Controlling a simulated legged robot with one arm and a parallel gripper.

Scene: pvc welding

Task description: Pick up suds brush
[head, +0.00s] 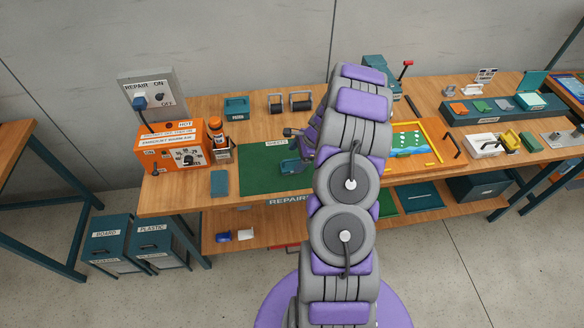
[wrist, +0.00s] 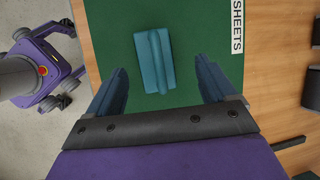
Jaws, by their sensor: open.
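A teal block with a rounded ridge along its top (wrist: 155,62) lies on the green mat in the wrist view. It also shows in the head view (head: 289,166), partly hidden by my arm. My gripper (wrist: 160,70) is open above the mat. Its two fingers frame the block with gaps at both sides, and nothing is held. At the right of the bench, a yellow piece (head: 509,138) sits beside a white tray (head: 485,146). I cannot tell for sure which of these is the suds brush.
The green mat (head: 252,181) is marked SHEETS. An orange heater box (head: 166,148) and a bottle (head: 216,133) stand to its left. A teal flat block (head: 220,183) lies near the front edge. A yellow frame (head: 438,141) lies right of my arm.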

